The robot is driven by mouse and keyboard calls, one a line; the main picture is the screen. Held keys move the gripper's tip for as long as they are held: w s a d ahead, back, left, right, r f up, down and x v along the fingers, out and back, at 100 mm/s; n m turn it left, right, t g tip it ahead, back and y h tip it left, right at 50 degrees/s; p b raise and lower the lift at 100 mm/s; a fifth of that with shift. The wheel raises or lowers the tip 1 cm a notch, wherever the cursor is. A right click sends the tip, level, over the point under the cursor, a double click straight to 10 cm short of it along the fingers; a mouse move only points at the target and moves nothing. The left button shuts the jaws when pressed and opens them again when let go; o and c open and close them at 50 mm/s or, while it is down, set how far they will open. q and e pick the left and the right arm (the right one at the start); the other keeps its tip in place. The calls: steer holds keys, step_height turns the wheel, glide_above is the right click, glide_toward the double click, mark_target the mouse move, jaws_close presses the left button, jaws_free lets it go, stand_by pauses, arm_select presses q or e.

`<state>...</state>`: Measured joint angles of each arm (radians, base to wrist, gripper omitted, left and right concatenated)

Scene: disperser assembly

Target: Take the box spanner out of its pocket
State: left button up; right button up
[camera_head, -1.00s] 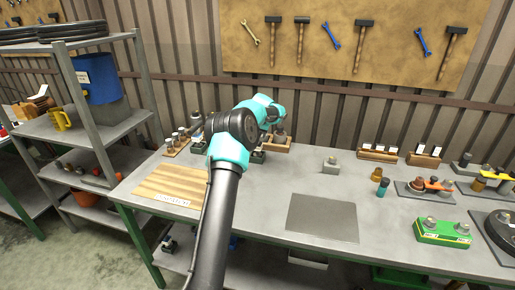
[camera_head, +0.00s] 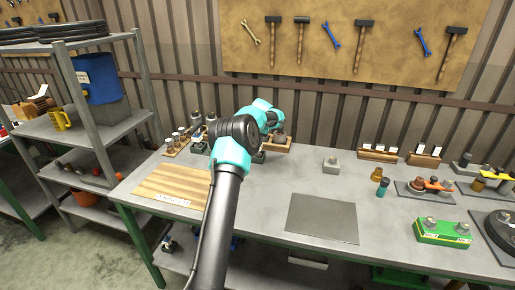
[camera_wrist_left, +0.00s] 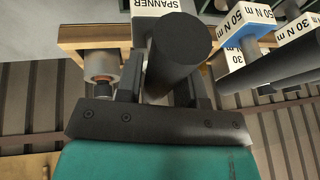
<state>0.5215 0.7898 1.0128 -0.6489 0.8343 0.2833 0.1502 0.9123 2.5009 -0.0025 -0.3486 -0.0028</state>
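The box spanner is most likely the dark cylinder (camera_wrist_left: 185,45) in the left wrist view, beside a white label (camera_wrist_left: 165,6) reading SPANNER. My left gripper (camera_wrist_left: 163,85) has one finger on each side of this cylinder. Whether both fingers press on it is not clear. In the head view my left arm reaches over the bench, and its wrist (camera_head: 262,112) is at the back near the wooden holders. The wrist hides the fingers, the spanner and its pocket there. My right gripper is in neither view.
Close to the left finger is a pale round piece (camera_wrist_left: 101,65) by the wooden rack (camera_wrist_left: 85,35). Dark handles with torque labels (camera_wrist_left: 245,18) stand at the right. On the bench lie a wooden board (camera_head: 175,184) and a grey mat (camera_head: 322,218). The front middle is mostly clear.

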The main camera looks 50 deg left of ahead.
arm_select(q)
jaws_close()
steer(key=shift+r, duration=0.15)
steer(key=shift+r, duration=1.7)
steer(key=s+d+r, duration=0.1)
steer(key=s+d, duration=0.9)
steer(key=d, duration=0.2)
steer(key=shift+s+r, duration=0.2)
steer(key=shift+s, duration=0.05)
